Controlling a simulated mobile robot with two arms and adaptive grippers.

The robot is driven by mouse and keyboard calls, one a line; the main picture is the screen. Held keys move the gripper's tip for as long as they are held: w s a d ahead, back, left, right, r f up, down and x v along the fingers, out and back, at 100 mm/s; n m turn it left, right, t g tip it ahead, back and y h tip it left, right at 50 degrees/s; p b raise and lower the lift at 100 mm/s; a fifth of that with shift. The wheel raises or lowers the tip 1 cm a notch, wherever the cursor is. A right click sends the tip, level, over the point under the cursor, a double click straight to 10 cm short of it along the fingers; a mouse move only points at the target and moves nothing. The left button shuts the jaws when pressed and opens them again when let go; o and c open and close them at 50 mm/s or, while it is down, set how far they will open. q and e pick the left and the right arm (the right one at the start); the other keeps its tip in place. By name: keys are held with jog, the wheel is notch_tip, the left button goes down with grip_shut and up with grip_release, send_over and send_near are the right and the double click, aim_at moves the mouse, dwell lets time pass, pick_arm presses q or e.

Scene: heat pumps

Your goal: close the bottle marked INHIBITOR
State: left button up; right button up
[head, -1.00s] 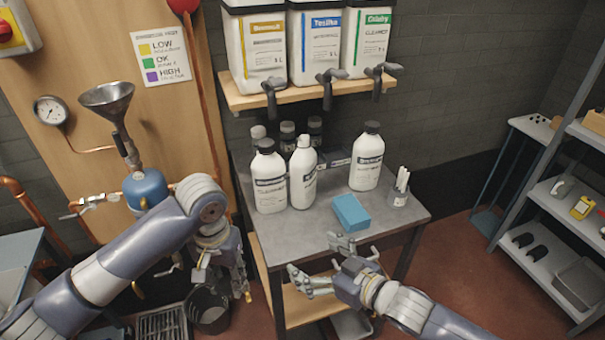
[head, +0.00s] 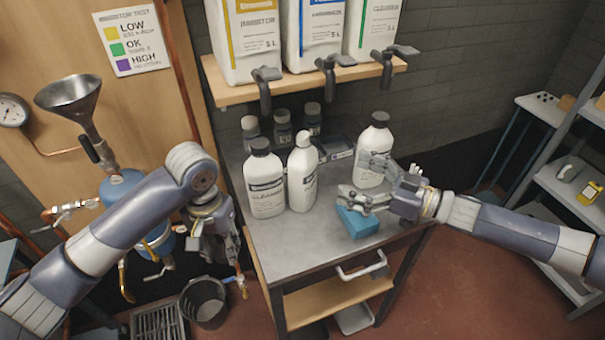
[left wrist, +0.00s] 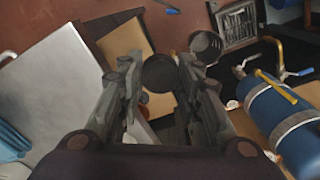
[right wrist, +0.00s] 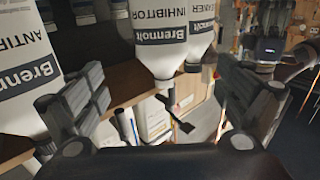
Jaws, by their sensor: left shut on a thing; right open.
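The INHIBITOR bottle (head: 302,180) is white and stands upright on the grey bench, middle of three, with a bare white neck and no dark cap. In the right wrist view the INHIBITOR bottle (right wrist: 168,40) shows upside down, neck downward in the picture, its label readable. My left gripper (head: 222,262) hangs off the bench's left side. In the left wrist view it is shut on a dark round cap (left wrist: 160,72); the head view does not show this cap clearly. My right gripper (head: 358,180) is open and empty, right of the INHIBITOR bottle, in front of the ANTIFREEZE bottle (head: 378,137).
The dark-capped CLEANER bottle (head: 265,190) stands close left of the INHIBITOR bottle. Small dark-capped jars stand behind. A shelf (head: 235,93) with large tapped containers overhangs the back. The bench front (head: 305,245) is clear.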

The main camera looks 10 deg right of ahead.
aim_at(315, 165)
pick_arm(q)
jog(key=shift+w+r+p, duration=0.15)
jog(key=shift+r+p, duration=0.75)
jog(key=shift+p, duration=0.1)
pick_arm(e)
jog(key=x, duration=0.6)
jog(key=shift+w+a, duration=0.2)
jog(key=shift+a, duration=0.05)
jog(key=shift+w+a, duration=0.15)
jog(key=shift+f, duration=0.1)
pick_arm(q)
jog(key=shift+r+p, duration=0.3)
jog(key=shift+r, duration=0.05)
pick_arm(e)
jog(key=shift+w+a, duration=0.2)
jog(key=shift+a, duration=0.15)
pick_arm(q)
jog(key=shift+r+p, duration=0.65)
jog(key=shift+p, duration=0.05)
pick_arm(e)
jog(key=x, duration=0.3)
jog(key=shift+w+a, duration=0.1)
jog(key=shift+a, duration=0.2)
jog(key=shift+w+a, duration=0.3)
jog(key=shift+a, duration=0.05)
